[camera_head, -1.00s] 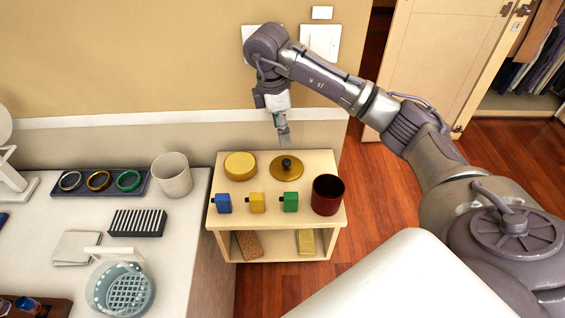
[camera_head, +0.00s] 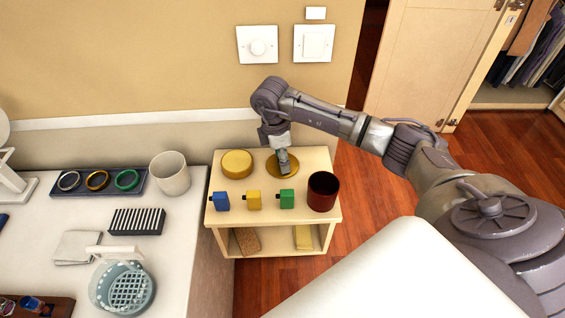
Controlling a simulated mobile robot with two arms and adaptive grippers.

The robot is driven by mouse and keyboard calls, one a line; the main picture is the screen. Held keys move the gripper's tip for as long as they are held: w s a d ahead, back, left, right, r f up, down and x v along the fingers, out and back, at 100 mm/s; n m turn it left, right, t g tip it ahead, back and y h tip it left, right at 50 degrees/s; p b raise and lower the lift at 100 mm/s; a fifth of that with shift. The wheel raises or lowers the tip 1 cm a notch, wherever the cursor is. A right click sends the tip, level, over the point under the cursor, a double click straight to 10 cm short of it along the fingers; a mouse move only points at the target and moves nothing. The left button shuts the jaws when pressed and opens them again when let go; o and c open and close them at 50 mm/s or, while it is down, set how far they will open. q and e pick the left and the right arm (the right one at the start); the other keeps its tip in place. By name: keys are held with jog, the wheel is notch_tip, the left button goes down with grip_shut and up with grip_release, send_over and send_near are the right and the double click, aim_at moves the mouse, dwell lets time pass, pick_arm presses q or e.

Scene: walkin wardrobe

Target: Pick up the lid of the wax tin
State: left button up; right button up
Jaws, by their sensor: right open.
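The wax tin (camera_head: 236,163) is a round yellow tin at the back left of the small wooden shelf's top. The lid (camera_head: 293,174), a flat golden disc, lies apart from it to the right. My right gripper (camera_head: 284,168) points down over the middle of the lid and hides its dark knob. The gripper is open around or just above the knob; I cannot tell whether it touches it. My left gripper is not in view.
A white table (camera_head: 190,225) with a beige cup (camera_head: 170,175) adjoins on the left.

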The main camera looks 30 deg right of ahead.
jog(key=shift+c, duration=1.2)
jog(key=c, duration=0.8)
